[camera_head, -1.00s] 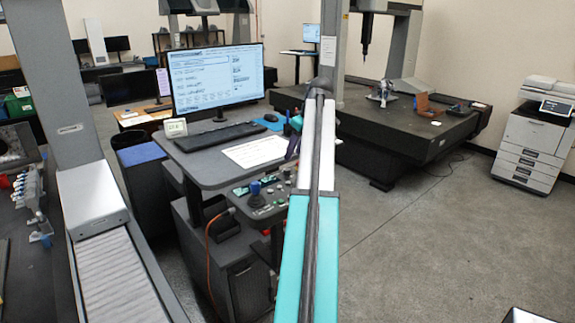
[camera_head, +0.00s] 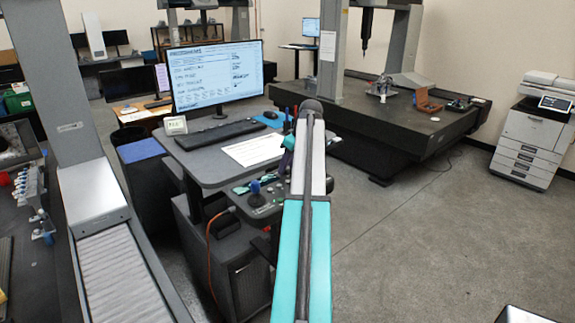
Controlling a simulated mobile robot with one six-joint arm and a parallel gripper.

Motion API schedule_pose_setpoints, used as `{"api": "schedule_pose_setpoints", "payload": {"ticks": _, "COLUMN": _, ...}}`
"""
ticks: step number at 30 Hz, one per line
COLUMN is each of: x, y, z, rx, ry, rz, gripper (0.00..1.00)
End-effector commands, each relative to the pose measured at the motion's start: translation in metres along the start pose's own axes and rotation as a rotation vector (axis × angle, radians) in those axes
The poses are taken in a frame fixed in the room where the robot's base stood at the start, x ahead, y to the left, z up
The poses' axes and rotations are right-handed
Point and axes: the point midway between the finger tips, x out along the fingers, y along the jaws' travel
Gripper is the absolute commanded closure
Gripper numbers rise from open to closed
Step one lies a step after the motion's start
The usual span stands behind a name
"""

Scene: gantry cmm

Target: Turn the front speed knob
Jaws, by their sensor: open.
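The control panel (camera_head: 262,209) juts from the front of the workstation desk, under the desk top. A joystick with a blue top (camera_head: 254,187) stands on it, with small green and dark controls around it. I cannot pick out the front speed knob among them. My teal and grey arm crosses in front of the panel's right part and hides it.
The desk (camera_head: 205,165) carries a monitor (camera_head: 215,75), a keyboard (camera_head: 219,134) and a white sheet (camera_head: 252,149). An orange cable (camera_head: 209,262) hangs below the panel. A dark measuring table (camera_head: 400,135) stands behind. The floor to the right is open.

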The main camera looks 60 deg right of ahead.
Motion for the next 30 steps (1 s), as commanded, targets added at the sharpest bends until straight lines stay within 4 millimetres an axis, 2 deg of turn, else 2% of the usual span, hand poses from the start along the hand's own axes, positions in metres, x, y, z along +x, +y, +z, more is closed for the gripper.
{"api": "schedule_pose_setpoints", "payload": {"ticks": 3, "x": 0.0001, "y": -0.0003, "z": -0.0002, "rx": 0.0, "ry": 0.0, "rz": 0.0, "gripper": 0.6}}
{"api": "schedule_pose_setpoints", "payload": {"ticks": 10, "x": 0.0001, "y": -0.0005, "z": -0.0004, "rx": -0.001, "ry": 0.0, "rz": -0.001, "gripper": 0.99}}
{"api": "schedule_pose_setpoints", "payload": {"ticks": 11, "x": 0.0001, "y": -0.0005, "z": -0.0005, "rx": -0.001, "ry": 0.0, "rz": -0.001, "gripper": 1.0}}
{"api": "schedule_pose_setpoints", "payload": {"ticks": 22, "x": 0.0007, "y": -0.0025, "z": -0.0009, "rx": 0.035, "ry": 0.0, "rz": 0.015, "gripper": 1.0}}
{"api": "schedule_pose_setpoints", "payload": {"ticks": 30, "x": 0.0016, "y": -0.0044, "z": -0.0009, "rx": 0.156, "ry": 0.0, "rz": 0.065, "gripper": 1.0}}
